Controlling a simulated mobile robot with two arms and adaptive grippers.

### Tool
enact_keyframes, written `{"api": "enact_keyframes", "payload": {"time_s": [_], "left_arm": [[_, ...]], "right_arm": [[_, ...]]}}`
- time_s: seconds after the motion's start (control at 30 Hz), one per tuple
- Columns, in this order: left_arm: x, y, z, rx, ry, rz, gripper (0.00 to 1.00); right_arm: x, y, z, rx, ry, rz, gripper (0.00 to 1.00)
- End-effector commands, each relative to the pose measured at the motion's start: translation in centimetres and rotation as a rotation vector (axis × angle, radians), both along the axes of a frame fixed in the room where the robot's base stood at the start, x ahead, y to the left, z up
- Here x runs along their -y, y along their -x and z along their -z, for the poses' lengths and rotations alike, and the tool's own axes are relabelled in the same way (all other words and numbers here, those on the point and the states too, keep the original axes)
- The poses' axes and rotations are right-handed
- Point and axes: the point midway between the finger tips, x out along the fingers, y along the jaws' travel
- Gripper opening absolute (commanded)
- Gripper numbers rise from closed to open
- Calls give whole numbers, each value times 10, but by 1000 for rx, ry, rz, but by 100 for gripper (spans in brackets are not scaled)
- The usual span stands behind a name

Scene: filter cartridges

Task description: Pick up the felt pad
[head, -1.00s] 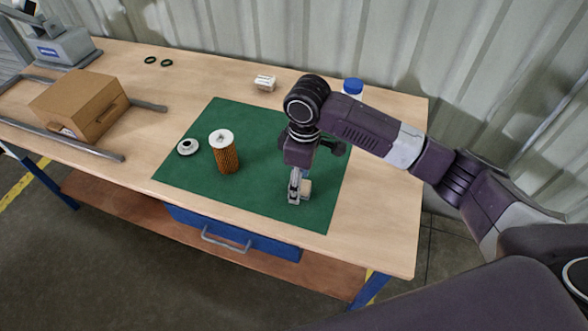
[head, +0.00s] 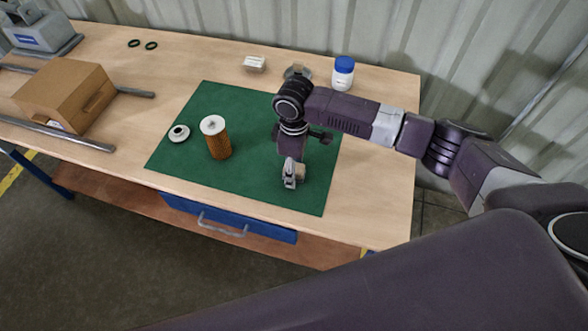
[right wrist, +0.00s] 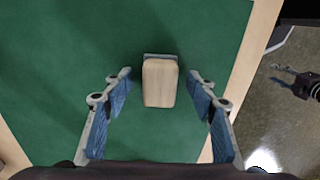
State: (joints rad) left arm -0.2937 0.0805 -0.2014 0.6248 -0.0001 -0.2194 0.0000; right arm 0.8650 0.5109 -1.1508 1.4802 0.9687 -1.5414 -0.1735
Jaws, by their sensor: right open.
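A small pale wooden block with a grey strip along its far edge (right wrist: 160,82), apparently the felt pad, is on the green mat. In the head view only a bit of it (head: 300,172) shows behind my right gripper (head: 291,178). In the right wrist view my right gripper (right wrist: 160,76) is open, with one blue-padded finger on each side of the block and clear gaps between. The fingers do not touch it.
The green mat (head: 255,180) also holds an orange pleated filter (head: 218,140) and a white round cap (head: 179,133). A blue-lidded white jar (head: 343,73), a white block (head: 255,63), black rings (head: 142,44) and a cardboard box (head: 65,97) stand around it.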

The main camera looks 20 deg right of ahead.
Motion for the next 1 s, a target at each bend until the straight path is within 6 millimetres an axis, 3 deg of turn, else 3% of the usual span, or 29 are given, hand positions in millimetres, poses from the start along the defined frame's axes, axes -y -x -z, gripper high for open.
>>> {"api": "enact_keyframes", "payload": {"time_s": [0.07,0.47,0.77,1.0], "left_arm": [[1,-5,0,7,2,0,40],[-1,8,1,-11,-1,-1,40],[-1,11,1,-15,-2,-1,40],[-1,10,5,-15,-2,-2,40]], "right_arm": [[0,0,0,1,-1,0,52],[0,0,-1,1,-1,0,8],[0,-1,-3,2,-1,0,7],[-1,-1,-26,4,-3,-1,7]]}}
